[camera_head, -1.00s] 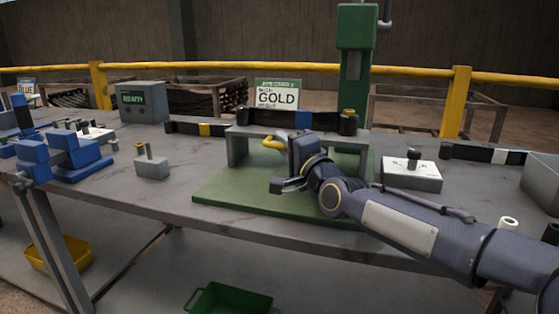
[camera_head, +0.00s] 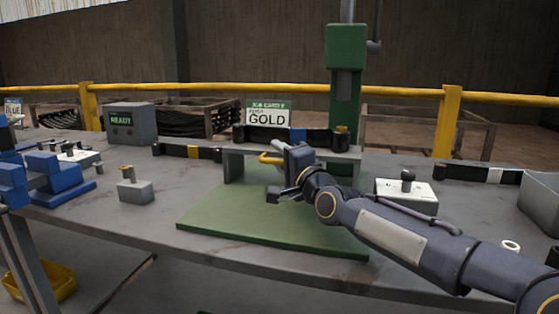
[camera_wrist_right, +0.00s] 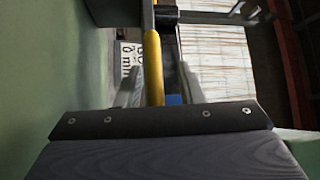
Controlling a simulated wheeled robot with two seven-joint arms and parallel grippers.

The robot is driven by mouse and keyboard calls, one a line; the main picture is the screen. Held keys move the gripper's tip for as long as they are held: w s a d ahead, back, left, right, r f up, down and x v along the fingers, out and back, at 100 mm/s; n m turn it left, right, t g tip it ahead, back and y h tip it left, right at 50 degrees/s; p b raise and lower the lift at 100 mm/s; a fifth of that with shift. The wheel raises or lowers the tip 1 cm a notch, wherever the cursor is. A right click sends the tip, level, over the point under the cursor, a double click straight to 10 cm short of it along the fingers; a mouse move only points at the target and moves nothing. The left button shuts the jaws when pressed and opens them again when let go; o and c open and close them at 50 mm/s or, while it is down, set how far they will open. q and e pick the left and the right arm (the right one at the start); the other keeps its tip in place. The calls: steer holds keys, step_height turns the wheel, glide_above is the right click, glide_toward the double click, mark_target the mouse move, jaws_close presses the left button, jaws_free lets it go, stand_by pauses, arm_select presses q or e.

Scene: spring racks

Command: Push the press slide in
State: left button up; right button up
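The green press (camera_head: 345,60) stands at the back of the green base plate (camera_head: 260,228), with a grey bridge (camera_head: 234,165) at its foot. A yellow handle (camera_head: 268,158) shows at the front of the bridge opening; I take it to be on the press slide, whose body is hidden behind my right gripper (camera_head: 280,180). This gripper is at the handle, just in front of the bridge. In the right wrist view, the yellow bar (camera_wrist_right: 153,65) runs between the two pale fingers (camera_wrist_right: 158,88), which stand apart with a gap visible at the right. My left gripper is not in view.
A black bar with a blue band (camera_head: 298,135) lies across the bridge top. A grey box marked READY (camera_head: 130,122), a GOLD sign (camera_head: 268,115), a small post block (camera_head: 135,190) and a white-topped switch box (camera_head: 407,192) stand around. Blue fixtures (camera_head: 55,178) are at left.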

steer(key=shift+f, duration=0.15)
steer(key=v, duration=0.7)
steer(key=shift+s+d+b, duration=0.25)
steer(key=shift+b, duration=0.1)
steer(key=shift+s, duration=0.1)
